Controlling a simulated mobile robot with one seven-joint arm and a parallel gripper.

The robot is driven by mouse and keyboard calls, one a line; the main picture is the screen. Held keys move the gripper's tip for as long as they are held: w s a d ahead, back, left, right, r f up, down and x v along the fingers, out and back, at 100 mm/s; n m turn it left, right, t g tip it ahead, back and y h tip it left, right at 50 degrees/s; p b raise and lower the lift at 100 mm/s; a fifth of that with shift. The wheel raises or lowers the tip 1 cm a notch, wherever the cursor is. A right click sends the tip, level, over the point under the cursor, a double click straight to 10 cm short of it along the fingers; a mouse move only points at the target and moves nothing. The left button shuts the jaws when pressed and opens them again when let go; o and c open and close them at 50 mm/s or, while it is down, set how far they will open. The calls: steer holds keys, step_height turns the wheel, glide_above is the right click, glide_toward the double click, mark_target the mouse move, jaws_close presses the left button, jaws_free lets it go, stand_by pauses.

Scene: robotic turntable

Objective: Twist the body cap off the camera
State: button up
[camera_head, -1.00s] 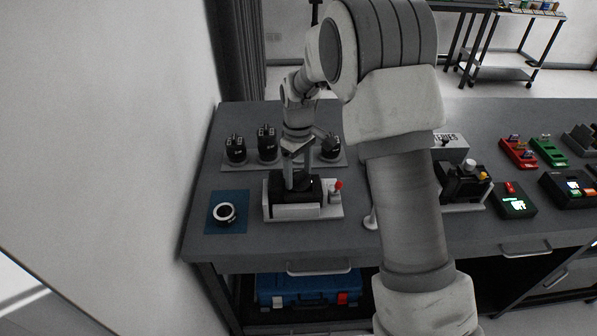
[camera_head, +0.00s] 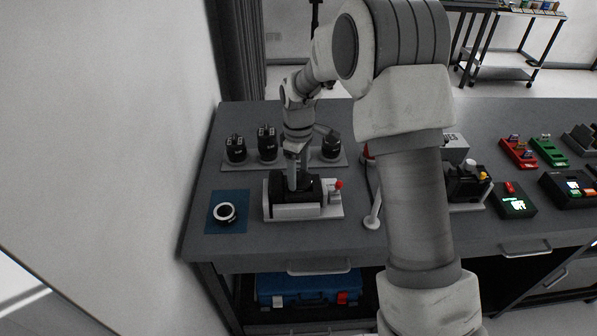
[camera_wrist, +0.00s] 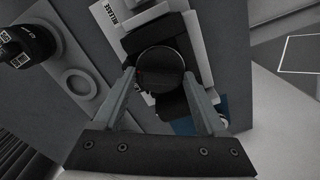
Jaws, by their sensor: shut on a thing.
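The black camera (camera_head: 311,186) sits in a light grey holder (camera_head: 297,212) near the table's front left. In the wrist view the body cap (camera_wrist: 160,70) is a round, dark disc on the camera, facing my wrist. My gripper (camera_head: 297,184) points down onto the camera from above. In the wrist view the fingers of my gripper (camera_wrist: 161,76) are shut on opposite sides of the cap's rim. The cap looks seated on the camera; I cannot tell whether there is a gap beneath it. The gripper hides the cap in the head view.
A red-topped post (camera_head: 338,186) stands on the holder's right side. A blue mat (camera_head: 240,198) with a white-rimmed round piece (camera_head: 224,212) lies to the left. Several black lenses (camera_head: 267,142) stand on a rack behind. Another camera device (camera_head: 466,182) is to the right.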

mark_target(298, 174)
steer(key=shift+n+p, duration=0.3)
steer(key=shift+n, duration=1.3)
steer(key=shift+n, duration=1)
steer(key=shift+s, duration=0.1)
steer(key=shift+r+p, duration=0.15)
steer(key=shift+p, duration=0.2)
steer(key=shift+r+p, duration=1.5)
steer(key=shift+r, duration=0.65)
